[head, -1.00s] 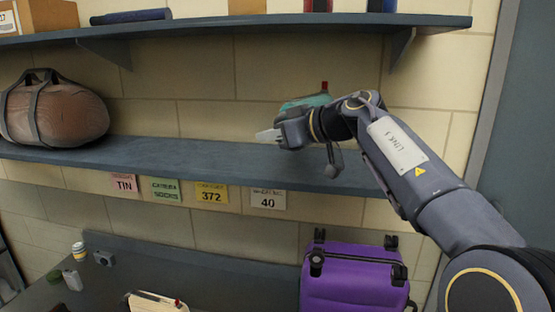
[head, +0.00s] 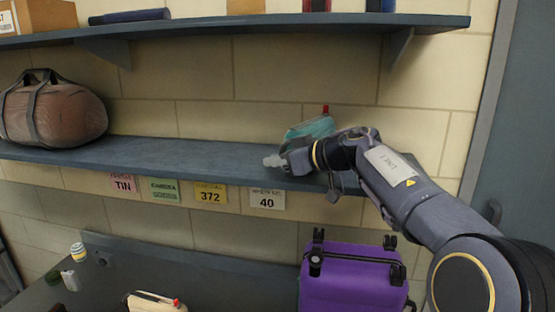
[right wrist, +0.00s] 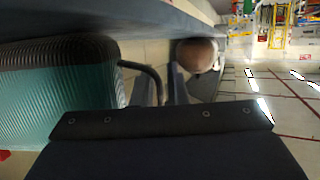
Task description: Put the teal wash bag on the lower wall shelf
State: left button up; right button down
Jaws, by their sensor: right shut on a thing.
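The teal wash bag (head: 318,127), with a small red tab on top, is partly hidden behind my right gripper (head: 275,160) in the head view. The gripper is shut on the bag, low over the right part of the lower wall shelf (head: 200,152). In the right wrist view the ribbed teal bag (right wrist: 60,105) fills the left side, and its dark loop handle runs to the fingers (right wrist: 160,90). The bag's underside is hidden, so I cannot tell whether it touches the shelf. My left gripper is not in view.
A brown duffel bag (head: 65,115) sits at the shelf's left end; the shelf between is clear. The upper shelf (head: 230,25) overhangs with boxes and other items. Label cards hang under the lower shelf. Below is a purple suitcase (head: 350,285).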

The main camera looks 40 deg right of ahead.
jog(key=c, duration=1.4)
grip_release()
jog(key=shift+c, duration=0.2)
